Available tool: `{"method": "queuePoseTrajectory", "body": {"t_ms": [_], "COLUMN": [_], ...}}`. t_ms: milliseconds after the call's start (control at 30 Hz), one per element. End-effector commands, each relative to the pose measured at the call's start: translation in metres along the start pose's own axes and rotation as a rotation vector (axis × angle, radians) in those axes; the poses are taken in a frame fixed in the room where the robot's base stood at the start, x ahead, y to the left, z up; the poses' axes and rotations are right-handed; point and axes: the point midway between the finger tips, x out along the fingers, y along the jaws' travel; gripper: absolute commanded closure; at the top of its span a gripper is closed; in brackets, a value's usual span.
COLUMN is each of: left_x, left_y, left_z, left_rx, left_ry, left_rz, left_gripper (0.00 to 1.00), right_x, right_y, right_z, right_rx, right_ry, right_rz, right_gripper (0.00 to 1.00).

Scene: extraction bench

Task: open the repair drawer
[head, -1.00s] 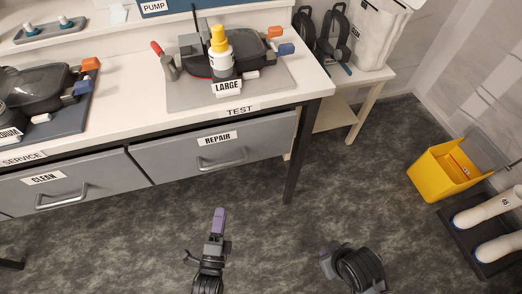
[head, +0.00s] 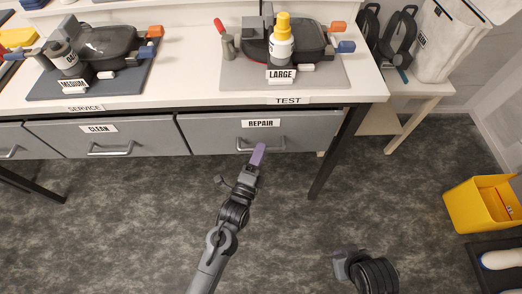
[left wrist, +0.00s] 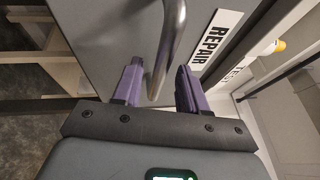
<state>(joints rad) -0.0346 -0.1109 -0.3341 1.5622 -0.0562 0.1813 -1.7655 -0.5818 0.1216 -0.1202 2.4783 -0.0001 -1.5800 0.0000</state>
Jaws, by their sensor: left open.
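The repair drawer (head: 213,134) is a grey front under the right part of the bench, with a white REPAIR label (head: 261,123) and a bar handle (head: 243,147). It looks shut. My left gripper (head: 258,154) is at the handle in the head view and covers part of it. In the left wrist view its purple fingers (left wrist: 158,88) are open, with the handle bar (left wrist: 170,40) reaching between them. I cannot tell if they touch it. The label also shows there (left wrist: 215,36). My right arm shows at the lower right; its fingers cannot be made out.
The clean drawer (head: 70,145) is to the left and looks shut. A bench leg (head: 335,155) stands just right of the repair drawer. A yellow bin (head: 482,205) is at the right. The floor in front of the drawers is clear.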

Motion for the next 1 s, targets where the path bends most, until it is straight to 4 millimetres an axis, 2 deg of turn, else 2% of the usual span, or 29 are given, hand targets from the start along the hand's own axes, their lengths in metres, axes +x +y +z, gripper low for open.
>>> {"method": "queuePoseTrajectory", "body": {"t_ms": [200, 533, 800, 833, 1000], "left_x": [0.016, 0.018, 0.018, 0.018, 0.018], "left_y": [0.000, 0.000, 0.000, 0.000, 0.000], "left_z": [0.000, 0.000, 0.000, 0.000, 0.000], "left_rx": [-0.001, -0.001, -0.001, 0.000, 0.000], "left_ry": [-0.001, 0.000, 0.000, 0.000, 0.000], "left_rz": [0.000, 0.001, 0.001, 0.000, 0.000], "left_gripper": [0.58, 0.58, 0.98, 1.00, 1.00], "right_x": [0.006, 0.005, 0.005, 0.005, 0.005], "right_y": [0.001, 0.000, -0.001, -0.001, -0.001], "right_z": [0.002, 0.001, 0.001, 0.001, 0.000], "right_rx": [-0.005, -0.001, 0.004, 0.005, 0.006], "right_ry": [0.000, 0.002, 0.004, 0.004, 0.005], "right_rz": [0.005, 0.002, -0.003, -0.003, -0.004], "right_gripper": [1.00, 1.00, 1.00, 1.00, 1.00]}}
